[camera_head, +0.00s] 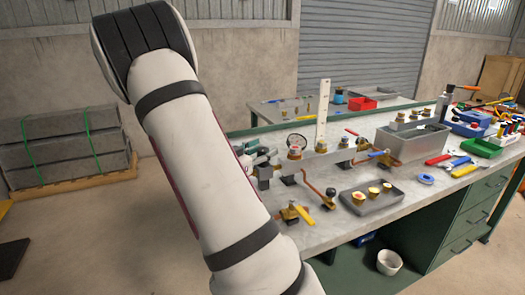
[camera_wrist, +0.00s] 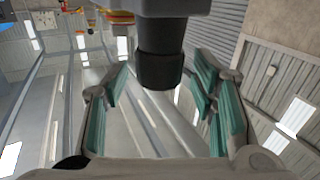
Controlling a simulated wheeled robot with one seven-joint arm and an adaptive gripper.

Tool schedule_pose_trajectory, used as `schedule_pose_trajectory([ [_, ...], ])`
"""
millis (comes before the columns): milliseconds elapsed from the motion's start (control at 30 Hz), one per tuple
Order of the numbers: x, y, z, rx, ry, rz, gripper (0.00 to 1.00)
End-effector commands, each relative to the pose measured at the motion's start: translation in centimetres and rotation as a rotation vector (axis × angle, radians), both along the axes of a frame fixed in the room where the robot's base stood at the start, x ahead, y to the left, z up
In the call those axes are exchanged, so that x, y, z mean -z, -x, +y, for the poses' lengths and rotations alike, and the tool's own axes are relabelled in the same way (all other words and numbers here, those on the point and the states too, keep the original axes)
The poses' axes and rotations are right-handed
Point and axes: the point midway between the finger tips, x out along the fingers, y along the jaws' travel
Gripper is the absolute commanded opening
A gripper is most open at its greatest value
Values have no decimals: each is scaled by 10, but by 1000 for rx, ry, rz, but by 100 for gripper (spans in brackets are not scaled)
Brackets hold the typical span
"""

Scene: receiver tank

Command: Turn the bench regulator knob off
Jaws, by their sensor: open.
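On the bench, a brass fitting with a red top (camera_head: 295,151) stands beside a round gauge and an upright pale plate. I cannot tell for certain which part is the regulator knob or how it is turned.
A grey tray (camera_head: 352,208) with several brass fittings lies near the bench's front edge. Behind it is a grey metal bin (camera_head: 408,147). Wrenches and a green bin (camera_head: 480,149) lie to the right. A white bucket (camera_head: 389,262) stands below. The left floor is mostly free.

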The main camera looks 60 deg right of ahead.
Motion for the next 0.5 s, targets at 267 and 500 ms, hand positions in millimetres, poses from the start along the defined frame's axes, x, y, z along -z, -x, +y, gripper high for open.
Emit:
schedule_pose_trajectory([
  [267,0,1,-5,0,0,1,52],
  [500,0,1,-5,0,0,1,18],
])
